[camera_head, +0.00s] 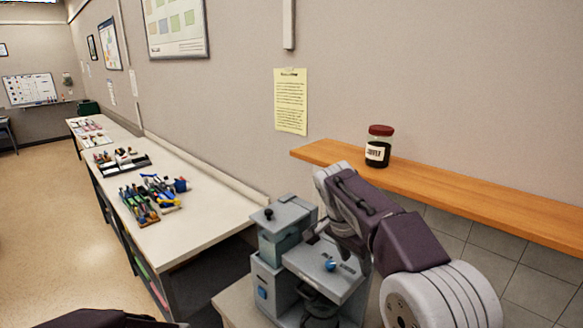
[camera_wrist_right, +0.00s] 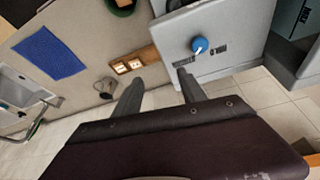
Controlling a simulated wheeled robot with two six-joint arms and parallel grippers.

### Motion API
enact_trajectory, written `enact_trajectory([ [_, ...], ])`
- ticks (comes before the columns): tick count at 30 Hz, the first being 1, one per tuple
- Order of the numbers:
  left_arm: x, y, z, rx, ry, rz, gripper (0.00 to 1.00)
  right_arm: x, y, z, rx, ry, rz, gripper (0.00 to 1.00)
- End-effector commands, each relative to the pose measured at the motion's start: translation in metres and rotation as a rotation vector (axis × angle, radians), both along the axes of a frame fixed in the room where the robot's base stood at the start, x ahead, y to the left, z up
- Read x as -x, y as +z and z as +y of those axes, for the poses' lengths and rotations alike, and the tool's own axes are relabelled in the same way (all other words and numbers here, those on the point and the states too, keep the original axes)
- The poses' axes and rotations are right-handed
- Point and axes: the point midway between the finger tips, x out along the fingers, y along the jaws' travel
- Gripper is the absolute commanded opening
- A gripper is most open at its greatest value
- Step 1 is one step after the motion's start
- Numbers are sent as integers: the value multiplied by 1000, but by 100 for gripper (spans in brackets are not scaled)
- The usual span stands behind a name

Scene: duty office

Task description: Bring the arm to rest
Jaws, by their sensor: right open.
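My right arm reaches across the lower middle of the head view, over a grey coffee machine (camera_head: 270,272) with a blue knob. My right gripper (camera_head: 317,236) is mostly hidden by its own arm there. In the right wrist view its two dark fingers (camera_wrist_right: 160,92) are spread apart with nothing between them. The machine's light panel (camera_wrist_right: 230,25) and blue knob (camera_wrist_right: 199,45) lie just beyond the fingers; I cannot tell whether they touch. My left gripper is not in view; only a dark part of mine shows at the lower left of the head view.
A labelled jar (camera_head: 378,148) with a red lid stands on a wooden shelf (camera_head: 465,200). A long counter (camera_head: 205,210) at left bears tools and trays. The wrist view shows a mug (camera_wrist_right: 105,88), a blue cloth (camera_wrist_right: 47,53) and a wooden block (camera_wrist_right: 131,64).

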Motion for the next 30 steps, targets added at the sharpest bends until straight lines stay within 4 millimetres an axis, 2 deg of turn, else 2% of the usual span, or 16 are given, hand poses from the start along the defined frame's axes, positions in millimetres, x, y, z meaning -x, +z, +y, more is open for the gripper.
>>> enact_trajectory([
  [1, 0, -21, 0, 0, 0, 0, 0, 16, -30, -13, -11, -6, 34, 48],
  [5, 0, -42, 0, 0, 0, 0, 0, 60, -90, -33, -58, 65, 126, 48],
  [7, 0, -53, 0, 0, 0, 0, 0, 89, -127, -39, -93, 140, 175, 48],
  [12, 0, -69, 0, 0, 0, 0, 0, 170, -213, -36, -188, 394, 263, 48],
  [15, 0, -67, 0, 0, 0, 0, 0, 210, -244, -26, -216, 576, 285, 48],
  [17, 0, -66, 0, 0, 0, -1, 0, 224, -259, -21, -218, 691, 286, 48],
  [21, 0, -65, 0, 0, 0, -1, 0, 205, -262, -18, -163, 875, 216, 48],
  [30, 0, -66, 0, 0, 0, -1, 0, 204, -262, -18, -150, 923, 220, 48],
])
